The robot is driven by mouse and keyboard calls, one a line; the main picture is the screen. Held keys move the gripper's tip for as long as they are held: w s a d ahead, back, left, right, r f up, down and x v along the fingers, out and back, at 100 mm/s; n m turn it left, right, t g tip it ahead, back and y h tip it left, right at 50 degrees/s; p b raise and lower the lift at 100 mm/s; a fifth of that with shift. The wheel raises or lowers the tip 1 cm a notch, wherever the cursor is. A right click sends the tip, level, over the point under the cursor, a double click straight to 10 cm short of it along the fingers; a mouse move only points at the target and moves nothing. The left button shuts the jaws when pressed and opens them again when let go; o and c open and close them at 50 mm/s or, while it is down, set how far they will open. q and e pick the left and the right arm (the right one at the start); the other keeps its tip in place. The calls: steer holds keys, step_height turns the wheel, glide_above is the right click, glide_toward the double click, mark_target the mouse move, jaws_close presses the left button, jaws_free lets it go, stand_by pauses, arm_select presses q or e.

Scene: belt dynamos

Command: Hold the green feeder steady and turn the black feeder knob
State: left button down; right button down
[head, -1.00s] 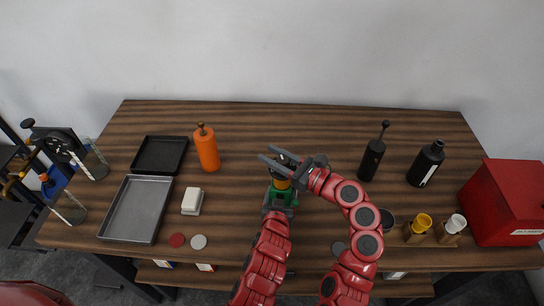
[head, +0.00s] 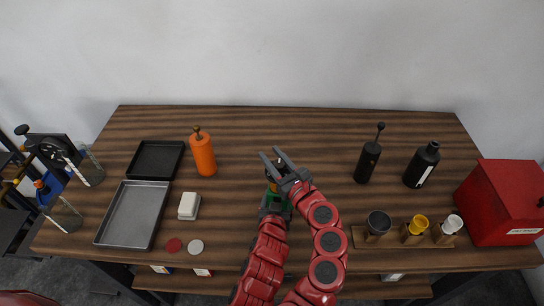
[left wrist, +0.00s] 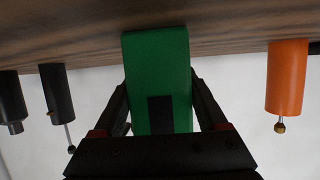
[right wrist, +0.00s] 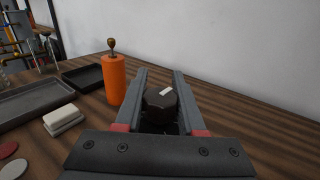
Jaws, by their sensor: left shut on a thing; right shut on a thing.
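The green feeder (head: 287,209) stands on the table near its front middle, mostly hidden by my arms in the head view. My left gripper (head: 275,203) is shut on its green body; in the left wrist view the green feeder (left wrist: 158,65) appears upside down between the fingers. My right gripper (head: 271,155) is over the top of the feeder, its fingers pointing toward the back left. In the right wrist view the black knob (right wrist: 160,102), with a white mark on top, sits between the fingers, which are shut on it.
An orange bottle (head: 203,154) stands to the left, near a black tray (head: 156,159), a grey tray (head: 133,214) and a white block (head: 188,205). Black bottles (head: 368,162), a cup rack (head: 389,240) and a red box (head: 503,204) stand to the right. The table behind the feeder is clear.

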mark_target(282, 169)
arm_select(q)
steer(key=shift+f, duration=0.15)
arm_select(e)
steer(key=c, duration=0.5)
jaws_free()
steer(key=shift+s, duration=0.1)
steer(key=v, duration=0.7)
steer(key=shift+s+d+f, duration=0.1)
steer(key=shift+s+d, duration=0.05)
steer(key=shift+d, duration=0.05)
arm_select(q)
jaws_free()
